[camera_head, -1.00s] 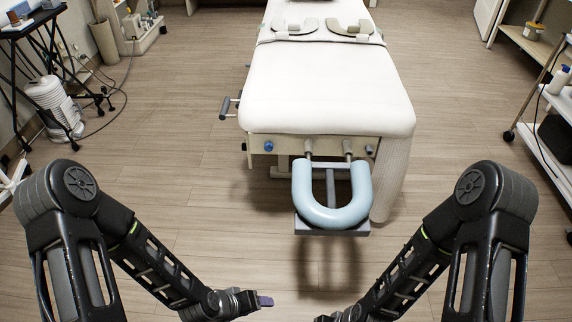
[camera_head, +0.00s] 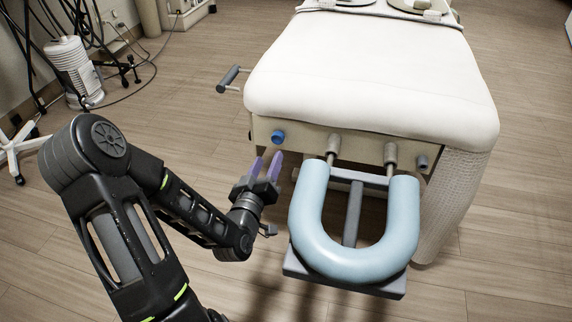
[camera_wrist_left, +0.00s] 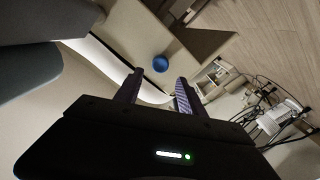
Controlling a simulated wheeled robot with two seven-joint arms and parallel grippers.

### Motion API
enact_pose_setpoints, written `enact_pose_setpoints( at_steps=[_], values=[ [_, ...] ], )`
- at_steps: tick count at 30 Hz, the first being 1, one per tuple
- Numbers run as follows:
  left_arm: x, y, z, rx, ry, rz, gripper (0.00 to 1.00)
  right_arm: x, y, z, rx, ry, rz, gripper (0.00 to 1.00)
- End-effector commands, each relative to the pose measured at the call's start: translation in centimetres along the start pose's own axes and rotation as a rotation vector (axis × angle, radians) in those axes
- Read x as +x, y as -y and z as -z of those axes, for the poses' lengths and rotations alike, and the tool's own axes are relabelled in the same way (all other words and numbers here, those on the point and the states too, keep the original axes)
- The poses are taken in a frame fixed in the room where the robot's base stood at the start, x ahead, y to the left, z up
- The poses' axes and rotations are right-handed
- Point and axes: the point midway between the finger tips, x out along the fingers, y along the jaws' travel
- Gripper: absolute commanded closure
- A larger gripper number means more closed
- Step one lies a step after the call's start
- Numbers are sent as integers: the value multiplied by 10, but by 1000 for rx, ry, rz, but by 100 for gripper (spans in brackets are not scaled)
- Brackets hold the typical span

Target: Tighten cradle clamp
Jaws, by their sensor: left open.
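The light blue U-shaped face cradle (camera_head: 352,248) projects from the near end of the white massage table (camera_head: 375,75), carried on two rods. A blue knob (camera_head: 278,137) sits at the left of the beige end panel, and a grey knob (camera_head: 422,161) sits at its right. My left gripper (camera_head: 267,166) is open and empty, its purple-grey fingers pointing at the panel just below the blue knob, left of the cradle. In the left wrist view, the blue knob (camera_wrist_left: 160,64) lies ahead of the gap between the open fingers (camera_wrist_left: 158,88), apart from them. My right gripper is not in view.
A grey handle (camera_head: 230,78) sticks out at the table's left side. A white canister (camera_head: 74,70), a stand and cables are at the far left. A grey tray (camera_head: 345,280) sits under the cradle. The floor at right is clear.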

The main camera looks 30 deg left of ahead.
Motion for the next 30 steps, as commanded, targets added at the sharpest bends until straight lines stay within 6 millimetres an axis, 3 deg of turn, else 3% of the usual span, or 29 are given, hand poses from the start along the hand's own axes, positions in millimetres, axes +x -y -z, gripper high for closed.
enact_pose_setpoints(
  at_steps=[14, 30],
  values=[
    [6, 0, -1, 0, 4, 1, 53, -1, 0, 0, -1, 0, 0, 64],
    [45, 0, -1, -2, 4, 0, 53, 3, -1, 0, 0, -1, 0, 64]
  ],
)
